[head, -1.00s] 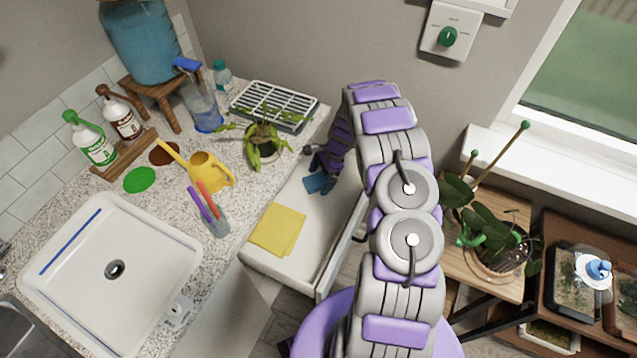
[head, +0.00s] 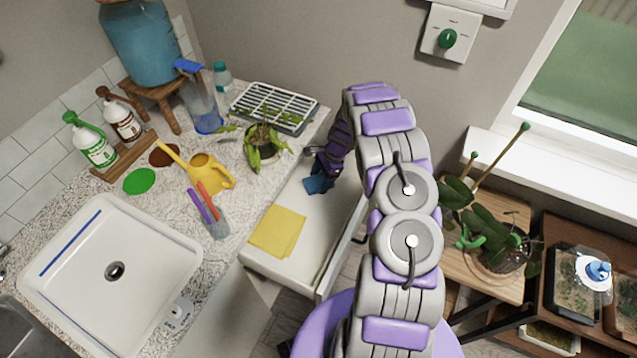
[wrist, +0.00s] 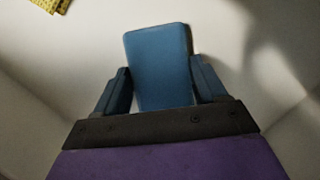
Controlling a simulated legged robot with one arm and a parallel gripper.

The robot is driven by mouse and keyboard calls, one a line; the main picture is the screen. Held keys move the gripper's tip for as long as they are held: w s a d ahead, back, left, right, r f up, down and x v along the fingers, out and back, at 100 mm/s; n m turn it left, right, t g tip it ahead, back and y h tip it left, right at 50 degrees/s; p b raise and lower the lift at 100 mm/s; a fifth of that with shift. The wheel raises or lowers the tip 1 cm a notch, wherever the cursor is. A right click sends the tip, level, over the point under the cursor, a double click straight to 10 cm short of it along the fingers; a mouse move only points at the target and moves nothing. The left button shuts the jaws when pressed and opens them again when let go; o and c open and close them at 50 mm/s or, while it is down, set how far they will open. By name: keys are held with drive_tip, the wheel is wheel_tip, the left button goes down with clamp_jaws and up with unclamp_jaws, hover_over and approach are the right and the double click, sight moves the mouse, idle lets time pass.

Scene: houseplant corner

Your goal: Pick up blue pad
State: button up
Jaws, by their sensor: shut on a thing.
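The blue pad (wrist: 158,62) is a flat rectangle with rounded corners. In the wrist view it sits between the two fingers of my gripper (wrist: 160,85), which is shut on it. In the head view the blue pad (head: 318,184) shows at the tip of my gripper (head: 322,172), over the open white drawer (head: 275,268). My arm hides part of the drawer's right side. I cannot tell whether the pad still touches the drawer floor.
A yellow cloth (head: 278,231) lies in the drawer's front part. A potted plant (head: 500,250) stands at right.

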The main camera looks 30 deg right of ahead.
sight(320, 181)
drive_tip(key=shift+r, duration=0.15)
wheel_tip(320, 181, up, 7)
drive_tip(key=shift+r+p, duration=0.1)
drive_tip(key=shift+p, duration=1)
drive_tip(key=s+a+p, duration=0.1)
drive_tip(key=s+a, duration=0.2)
drive_tip(key=a, duration=0.1)
drive_tip(key=s+a, duration=0.4)
drive_tip(key=a, duration=0.1)
drive_tip(key=s+a+p, duration=0.1)
drive_tip(key=s+a, duration=0.3)
drive_tip(key=a, duration=0.1)
drive_tip(key=shift+s+f+p, duration=0.2)
drive_tip(key=shift+s+p, duration=0.05)
drive_tip(key=shift+p, duration=0.1)
drive_tip(key=o, duration=0.5)
drive_tip(key=c, duration=0.3)
